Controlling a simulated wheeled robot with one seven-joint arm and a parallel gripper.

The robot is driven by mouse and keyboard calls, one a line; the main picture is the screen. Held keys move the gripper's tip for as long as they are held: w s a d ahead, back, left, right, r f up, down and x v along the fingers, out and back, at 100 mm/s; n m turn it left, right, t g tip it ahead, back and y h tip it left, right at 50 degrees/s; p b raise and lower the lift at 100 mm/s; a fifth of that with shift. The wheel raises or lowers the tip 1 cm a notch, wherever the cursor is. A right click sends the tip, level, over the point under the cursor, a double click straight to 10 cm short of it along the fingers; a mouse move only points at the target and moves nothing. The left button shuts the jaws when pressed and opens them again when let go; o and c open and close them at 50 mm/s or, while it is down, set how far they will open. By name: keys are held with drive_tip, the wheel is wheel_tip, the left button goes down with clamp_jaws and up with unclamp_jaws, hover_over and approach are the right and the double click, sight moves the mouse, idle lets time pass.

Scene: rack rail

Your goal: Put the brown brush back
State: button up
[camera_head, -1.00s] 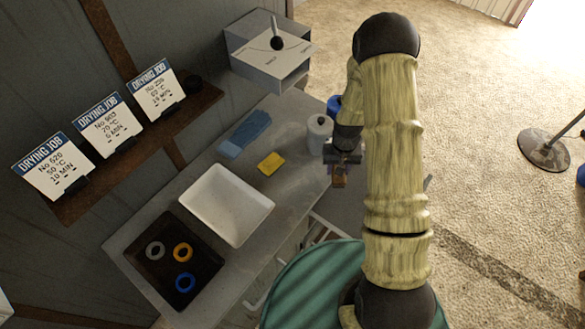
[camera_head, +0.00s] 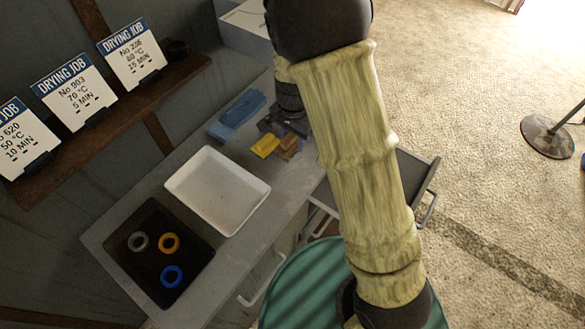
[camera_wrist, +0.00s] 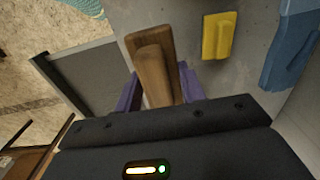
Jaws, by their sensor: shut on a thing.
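The brown brush (camera_wrist: 155,65) is a wooden block between the two purple fingers of my gripper (camera_wrist: 160,86) in the wrist view. My gripper is shut on it. In the head view the brush (camera_head: 289,147) shows just below my gripper (camera_head: 284,137), over the grey counter, right beside a yellow block (camera_head: 265,146). The yellow block (camera_wrist: 217,36) lies apart from the brush in the wrist view. I cannot tell whether the brush touches the counter.
A blue folded item (camera_head: 237,114) lies behind the yellow block. A white tray (camera_head: 185,183) and a dark tray (camera_head: 140,275) with grey, orange and blue rings stand at left. An open drawer (camera_head: 412,173) juts out at right. Job cards stand on a wall shelf (camera_head: 140,105).

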drive_tip(key=shift+f, duration=0.15)
wheel_tip(320, 180, down, 6)
drive_tip(key=shift+w+f+p, duration=0.1)
drive_tip(key=shift+p, duration=0.35)
drive_tip(key=shift+f, duration=1.8)
drive_tip(key=shift+f, duration=0.1)
drive_tip(key=o, duration=1)
drive_tip(key=shift+a, duration=0.1)
